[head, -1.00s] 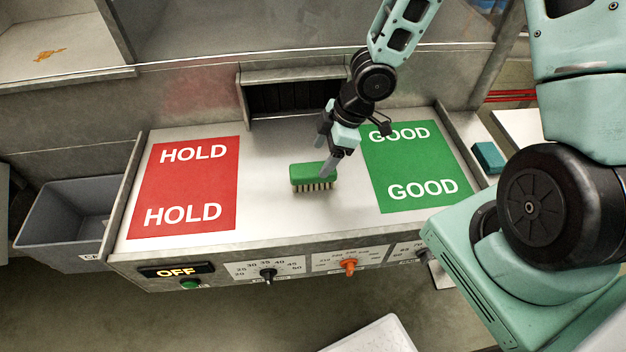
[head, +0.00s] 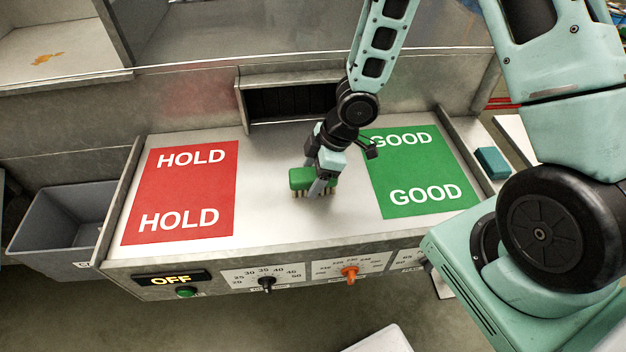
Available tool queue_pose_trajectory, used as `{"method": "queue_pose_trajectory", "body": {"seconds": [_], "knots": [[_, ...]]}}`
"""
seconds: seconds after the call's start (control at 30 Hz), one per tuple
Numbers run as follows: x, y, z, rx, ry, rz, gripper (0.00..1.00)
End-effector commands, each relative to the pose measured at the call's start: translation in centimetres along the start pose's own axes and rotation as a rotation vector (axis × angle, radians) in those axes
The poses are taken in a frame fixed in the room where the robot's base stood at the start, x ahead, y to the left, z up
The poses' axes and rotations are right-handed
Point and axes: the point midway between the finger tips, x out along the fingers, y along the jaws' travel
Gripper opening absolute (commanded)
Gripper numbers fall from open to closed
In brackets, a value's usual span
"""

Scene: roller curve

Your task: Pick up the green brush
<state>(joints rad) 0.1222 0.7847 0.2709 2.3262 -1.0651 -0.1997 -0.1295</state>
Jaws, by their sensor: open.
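The green brush (head: 299,178) stands bristles down on the pale worktop, between the red HOLD panel and the green GOOD panel. My gripper (head: 318,187) is open and points down at the brush. Its fingers overlap the right part of the brush and hide it there. I cannot tell whether the fingers touch the brush.
The red HOLD panel (head: 184,215) is at left and the green GOOD panel (head: 415,195) at right. A dark slot (head: 285,103) opens behind. A front panel carries an orange knob (head: 349,273). A grey bin (head: 50,245) stands at left; a teal block (head: 492,163) lies right.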

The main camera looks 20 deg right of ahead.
Motion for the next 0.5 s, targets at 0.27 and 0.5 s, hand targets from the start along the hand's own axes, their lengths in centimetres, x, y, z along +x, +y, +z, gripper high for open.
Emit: {"method": "queue_pose_trajectory", "body": {"seconds": [0.27, 0.5], "knots": [[0.28, -0.01, 0.13, 0.001, 0.0, 0.0, 0.71], [0.46, 0.0, 0.21, 0.001, 0.0, 0.0, 0.71]]}}
